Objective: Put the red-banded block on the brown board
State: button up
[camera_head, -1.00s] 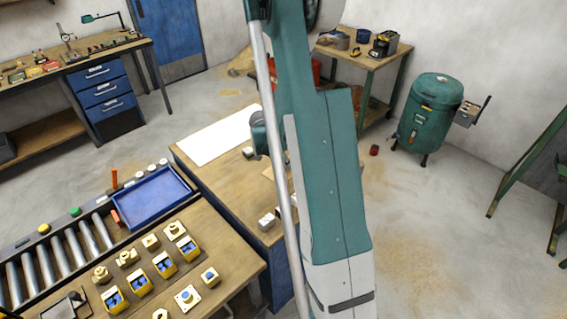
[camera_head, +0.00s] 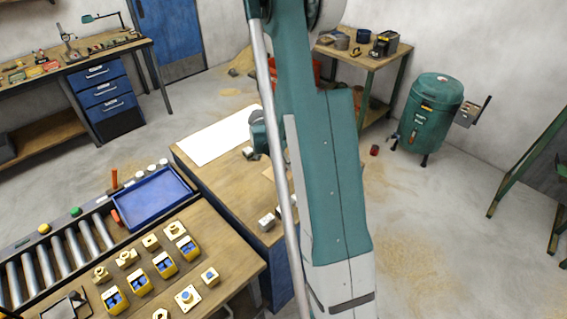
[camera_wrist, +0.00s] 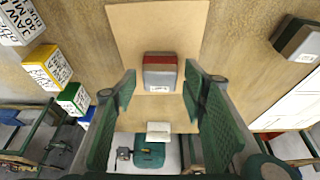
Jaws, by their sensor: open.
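The red-banded block (camera_wrist: 160,78), grey with a red band along its far side, shows in the wrist view between my jaws. My gripper (camera_wrist: 159,84) is open, with a visible gap between each jaw and the block. The brown board (camera_wrist: 155,25) is a flat tan panel beyond and around the block. The block appears to be over or on its near part; I cannot tell whether it rests there. In the head view a bit of the board (camera_head: 268,173) shows beside my arm, which hides the red-banded block.
Several labelled blocks (camera_wrist: 45,66) stand at the left in the wrist view. A dark block with a white label (camera_wrist: 297,40) and a white sheet (camera_wrist: 292,102) lie at the right. In the head view a blue tray (camera_head: 152,198) stands beside the workbench (camera_head: 215,190).

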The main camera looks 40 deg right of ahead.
jog(key=v, duration=1.1)
jog(key=shift+r, duration=0.15)
jog(key=shift+a, duration=0.15)
dwell(0.5)
jog(key=s+a+r+n+t+y, duration=0.1)
jog(key=s+a+r+n+t, duration=0.2)
jog(key=a+r, duration=0.65)
jog(key=s+a+r+n+t, duration=0.1)
jog(key=s+a+r+n, duration=0.2)
jog(key=a+r+n, duration=0.65)
jog(key=s+a+r+n+t+y, duration=0.1)
jog(key=s+a+n, duration=0.1)
jog(key=s+a, duration=0.5)
jog(key=s+a+r+n+t+y, duration=0.1)
jog(key=s+a+n+t+y, duration=0.1)
jog(key=s+a, duration=0.6)
jog(key=a+n, duration=0.1)
jog(key=a, duration=0.4)
